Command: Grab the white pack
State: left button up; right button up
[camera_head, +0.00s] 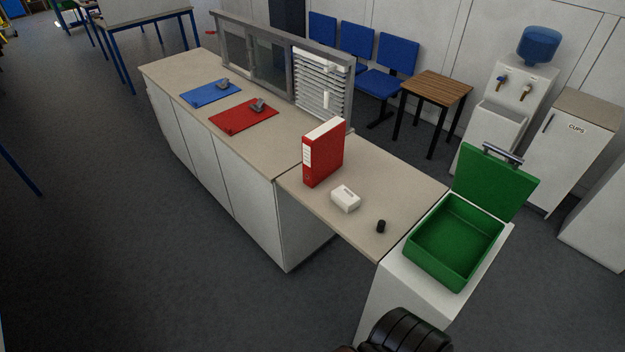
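The white pack (345,199) is a small white box with faint print on its top. It lies flat on the beige counter (310,205), on the lower section at the right end. It sits just in front of an upright red binder (323,154), with nothing on top of it. Neither of my grippers shows in the head view, so nothing is seen touching the pack.
A small black cylinder (381,226) stands right of the pack. An open green case (452,240) sits on a white stand (405,292) beyond the counter's right end. Counter around the pack is mostly clear.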

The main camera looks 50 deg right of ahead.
aim_at(346, 201)
jog(key=i, duration=0.85)
jog(key=z, duration=2)
